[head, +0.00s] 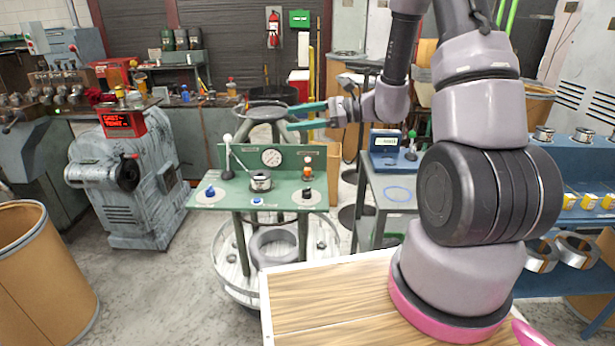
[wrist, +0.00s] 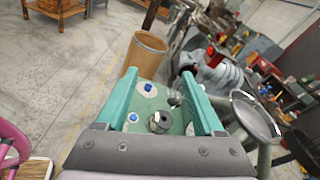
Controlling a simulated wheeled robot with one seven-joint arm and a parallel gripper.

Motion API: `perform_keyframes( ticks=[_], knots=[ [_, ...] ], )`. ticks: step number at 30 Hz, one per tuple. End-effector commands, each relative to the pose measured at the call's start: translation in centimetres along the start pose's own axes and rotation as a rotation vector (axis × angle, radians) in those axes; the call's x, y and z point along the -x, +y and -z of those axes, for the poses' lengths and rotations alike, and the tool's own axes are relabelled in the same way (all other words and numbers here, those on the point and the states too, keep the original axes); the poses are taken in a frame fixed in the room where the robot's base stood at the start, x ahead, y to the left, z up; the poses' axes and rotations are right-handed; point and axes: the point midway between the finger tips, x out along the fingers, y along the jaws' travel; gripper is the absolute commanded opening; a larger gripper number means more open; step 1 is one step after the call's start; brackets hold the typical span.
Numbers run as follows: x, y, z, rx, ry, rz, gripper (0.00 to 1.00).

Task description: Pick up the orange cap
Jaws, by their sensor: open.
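A small orange cap (head: 307,174) sits on the right part of the green spring coiler panel (head: 231,161) in the head view, beside the round gauge. I cannot make it out in the wrist view. My gripper (head: 291,117) is above and behind the panel in the head view, apart from the cap. Its two teal fingers are spread with nothing between them. In the wrist view my gripper (wrist: 160,76) is open, with part of the green table top (wrist: 149,106) seen between and beyond the fingers.
The coiler carries a lever with a white knob (head: 228,138), a gauge (head: 271,157), a blue knob (head: 210,191) and a black knob (head: 307,194). A grey ring-topped stand (head: 268,111) rises behind it. A grey cart (head: 386,190) stands at its right.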

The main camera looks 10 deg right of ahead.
Motion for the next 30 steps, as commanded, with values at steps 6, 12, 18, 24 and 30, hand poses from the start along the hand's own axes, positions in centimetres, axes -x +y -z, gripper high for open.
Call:
perform_keyframes(
  ticks=[6,12,18,24,30],
  knots=[
    [0.5,-2.6,11.2,-0.241,-0.019,0.313,0.69],
    [2.8,-2.3,21.2,-0.387,0.039,0.579,0.69],
    [4.6,-1.0,26.5,-0.447,0.095,0.718,0.69],
    [3.4,-2.0,27.6,-0.449,0.105,0.737,0.69],
    [1.2,-3.9,28.3,-0.45,0.104,0.736,0.69]
  ],
)
